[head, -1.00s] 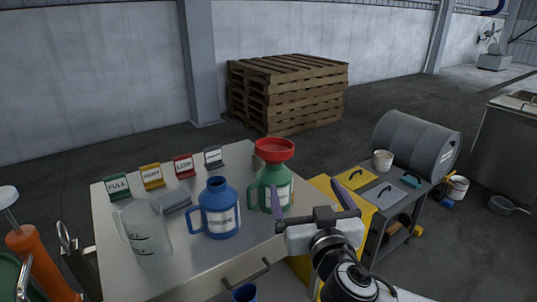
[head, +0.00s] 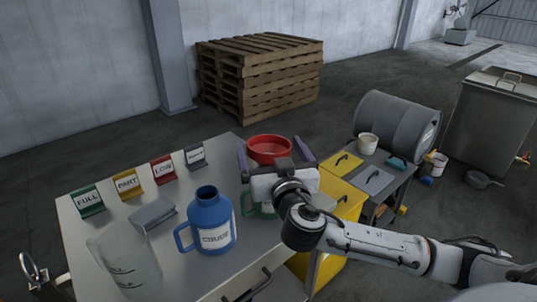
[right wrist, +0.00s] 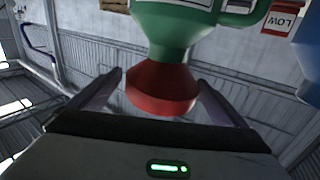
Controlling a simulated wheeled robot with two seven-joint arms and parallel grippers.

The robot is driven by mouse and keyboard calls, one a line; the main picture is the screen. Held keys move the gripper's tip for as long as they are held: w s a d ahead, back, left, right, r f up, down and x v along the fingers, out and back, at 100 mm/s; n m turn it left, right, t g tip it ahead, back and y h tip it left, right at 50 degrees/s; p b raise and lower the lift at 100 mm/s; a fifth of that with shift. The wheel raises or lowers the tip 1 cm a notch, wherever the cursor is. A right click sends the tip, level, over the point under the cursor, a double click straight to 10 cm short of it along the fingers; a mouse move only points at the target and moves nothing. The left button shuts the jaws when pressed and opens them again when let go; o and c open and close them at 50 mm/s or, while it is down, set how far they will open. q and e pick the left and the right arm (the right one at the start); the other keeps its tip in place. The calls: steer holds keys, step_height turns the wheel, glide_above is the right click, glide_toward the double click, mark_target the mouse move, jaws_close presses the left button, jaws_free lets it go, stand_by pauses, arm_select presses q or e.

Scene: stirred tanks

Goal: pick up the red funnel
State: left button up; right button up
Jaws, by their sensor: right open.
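The red funnel (head: 269,148) sits mouth-up on the neck of the green jug (head: 247,205). My right gripper (head: 270,142) is open, with its purple fingers on either side of the funnel. In the head view the wrist hides the funnel's lower part and most of the jug. The right wrist view is upside down and shows the funnel (right wrist: 162,88) between the spread fingers, with a gap at each side, and the green jug (right wrist: 175,30) above it. My left gripper is not in view.
Several label stands (head: 128,184) line the back edge. A cart (head: 375,182) and a grey drum (head: 395,130) are at the right.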

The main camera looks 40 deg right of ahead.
mark_target(265, 138)
steer(key=shift+x, duration=1.95)
steer(key=shift+a, duration=0.2)
steer(key=c, duration=1.1)
steer(key=shift+r, duration=0.1)
steer(key=shift+r, duration=0.1)
